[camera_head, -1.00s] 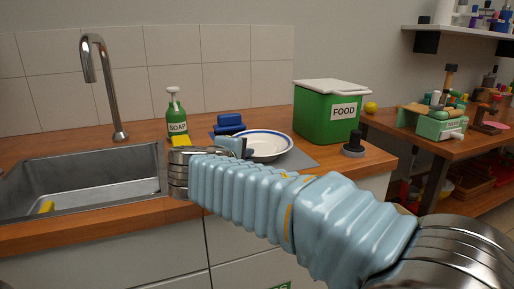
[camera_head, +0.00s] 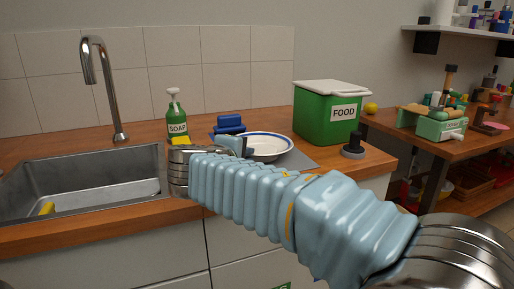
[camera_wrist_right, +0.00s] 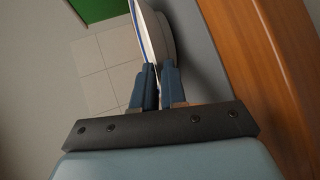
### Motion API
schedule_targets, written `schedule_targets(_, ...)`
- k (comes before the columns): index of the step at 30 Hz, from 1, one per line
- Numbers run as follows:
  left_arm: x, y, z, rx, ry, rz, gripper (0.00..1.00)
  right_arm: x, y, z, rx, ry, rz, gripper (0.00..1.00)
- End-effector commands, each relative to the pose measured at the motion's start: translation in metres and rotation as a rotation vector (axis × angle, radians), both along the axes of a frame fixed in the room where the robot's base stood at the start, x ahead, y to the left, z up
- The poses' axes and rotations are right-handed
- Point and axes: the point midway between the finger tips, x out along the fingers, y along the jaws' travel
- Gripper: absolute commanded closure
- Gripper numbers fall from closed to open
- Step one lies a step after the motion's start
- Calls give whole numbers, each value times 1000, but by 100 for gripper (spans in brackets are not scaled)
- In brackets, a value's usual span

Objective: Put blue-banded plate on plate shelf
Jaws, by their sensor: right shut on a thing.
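The blue-banded plate (camera_head: 274,151) is white with a blue ring near its rim. In the head view it is at or just above the grey mat on the counter; I cannot tell whether it touches. My right gripper (camera_head: 240,147) reaches in from the right and is shut on the plate's left edge. In the right wrist view the plate (camera_wrist_right: 148,35) shows edge-on between the two blue fingers of the right gripper (camera_wrist_right: 158,78). My arm hides part of the plate's near side. My left gripper is not in view. I cannot identify a plate shelf.
A sink (camera_head: 85,180) with a tap (camera_head: 105,85) lies left. A soap bottle (camera_head: 176,115), a yellow sponge (camera_head: 181,140) and a blue object (camera_head: 230,124) stand behind the hand. A green food bin (camera_head: 328,112) and a dark-handled object (camera_head: 353,146) are right of the plate.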

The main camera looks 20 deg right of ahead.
Motion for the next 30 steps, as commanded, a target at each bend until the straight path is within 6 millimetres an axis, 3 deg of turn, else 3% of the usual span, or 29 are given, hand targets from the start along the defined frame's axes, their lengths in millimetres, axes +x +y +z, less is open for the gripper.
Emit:
schedule_targets(15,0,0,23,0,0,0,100,0,0,33,-1,-2,2,100)
schedule_targets(30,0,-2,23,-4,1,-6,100,0,0,35,-1,-2,2,100)
